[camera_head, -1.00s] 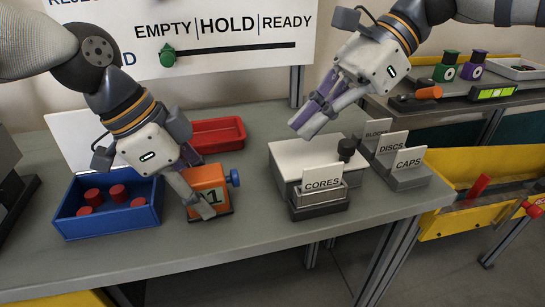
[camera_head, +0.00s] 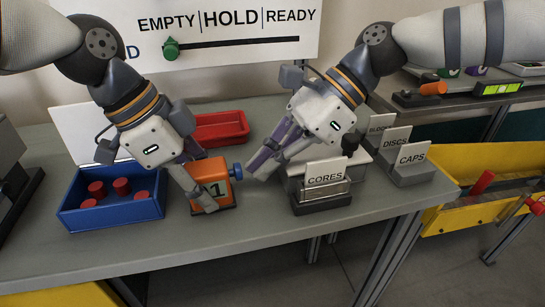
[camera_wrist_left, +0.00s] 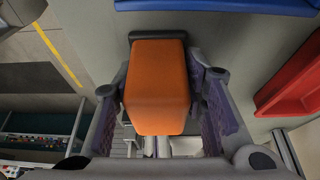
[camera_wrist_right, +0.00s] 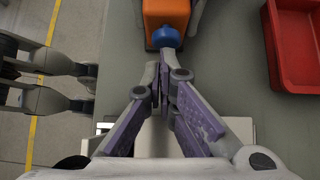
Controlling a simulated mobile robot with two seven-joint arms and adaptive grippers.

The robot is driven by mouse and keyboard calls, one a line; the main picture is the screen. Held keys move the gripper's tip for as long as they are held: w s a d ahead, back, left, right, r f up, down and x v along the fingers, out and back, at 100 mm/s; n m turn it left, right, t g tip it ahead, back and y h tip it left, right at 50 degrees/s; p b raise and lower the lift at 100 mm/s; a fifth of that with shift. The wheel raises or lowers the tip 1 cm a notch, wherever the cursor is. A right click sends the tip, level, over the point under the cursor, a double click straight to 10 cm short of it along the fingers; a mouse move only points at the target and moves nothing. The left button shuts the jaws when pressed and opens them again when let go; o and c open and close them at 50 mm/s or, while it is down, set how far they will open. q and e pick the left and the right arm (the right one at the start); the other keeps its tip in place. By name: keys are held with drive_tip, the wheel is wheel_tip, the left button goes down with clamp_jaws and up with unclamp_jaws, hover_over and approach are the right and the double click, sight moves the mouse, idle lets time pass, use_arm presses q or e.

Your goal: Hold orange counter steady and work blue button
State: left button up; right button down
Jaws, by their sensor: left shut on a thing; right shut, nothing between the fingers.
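My left gripper (camera_head: 207,192) is shut on the counter, one finger on each side. The blue button (camera_head: 236,171) sticks out of the counter's right side; it also shows in the right wrist view (camera_wrist_right: 166,37). My right gripper (camera_head: 253,172) is shut and empty, its fingertips close to the button. In the right wrist view its tips (camera_wrist_right: 160,68) are just short of the button; contact is not clear.
A blue bin (camera_head: 112,212) with several red discs stands left of the counter. A red tray (camera_head: 221,129) lies behind it. The white box and CORES holder (camera_head: 322,196) stand to the right, under my right arm. The table front before the counter is clear.

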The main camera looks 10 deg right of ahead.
drive_tip(key=shift+a, duration=1.1)
drive_tip(key=shift+s, duration=0.1)
drive_tip(key=v, duration=1)
drive_tip(key=shift+d, duration=0.1)
drive_tip(key=shift+d, duration=0.1)
drive_tip(key=shift+d+r, duration=0.1)
drive_tip(key=shift+d, duration=0.75)
